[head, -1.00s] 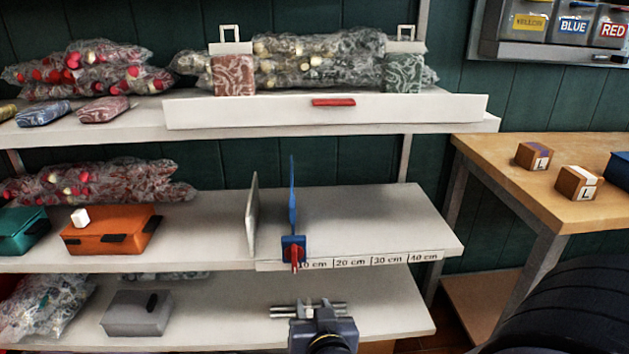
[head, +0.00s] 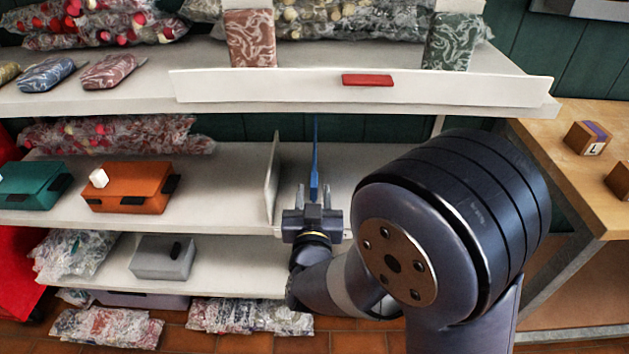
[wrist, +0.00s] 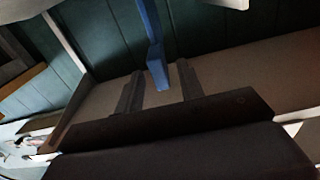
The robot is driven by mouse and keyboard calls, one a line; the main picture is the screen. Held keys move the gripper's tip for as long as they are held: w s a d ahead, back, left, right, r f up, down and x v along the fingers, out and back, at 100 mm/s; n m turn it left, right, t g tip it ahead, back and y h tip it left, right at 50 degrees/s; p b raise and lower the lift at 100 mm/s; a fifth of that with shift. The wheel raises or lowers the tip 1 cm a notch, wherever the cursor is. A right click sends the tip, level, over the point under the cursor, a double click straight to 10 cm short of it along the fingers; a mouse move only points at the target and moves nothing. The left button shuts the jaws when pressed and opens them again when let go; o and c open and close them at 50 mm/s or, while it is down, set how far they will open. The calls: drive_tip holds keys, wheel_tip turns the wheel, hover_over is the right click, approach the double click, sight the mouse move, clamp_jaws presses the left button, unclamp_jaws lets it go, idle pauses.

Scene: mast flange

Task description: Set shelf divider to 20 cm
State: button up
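The blue shelf divider (head: 315,162) stands upright on the middle shelf, just right of a fixed white panel (head: 272,180). My gripper (head: 313,192) is at the shelf's front edge, in line with the divider's front end. In the wrist view, the blue divider (wrist: 151,40) reaches down between the two fingers of my gripper (wrist: 157,78), with a gap on each side. The gripper is open and holds nothing. My gripper and arm hide the divider's red latch and most of the centimetre scale in the head view.
An orange case (head: 128,188) and a teal case (head: 30,186) sit left on the middle shelf. The upper shelf's white front board (head: 450,92) with a red handle (head: 367,80) is above my gripper. A wooden table (head: 560,165) stands to the right.

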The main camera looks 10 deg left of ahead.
sight(314, 183)
drive_tip(key=shift+x, duration=1.95)
drive_tip(key=shift+c, duration=0.5)
clamp_jaws()
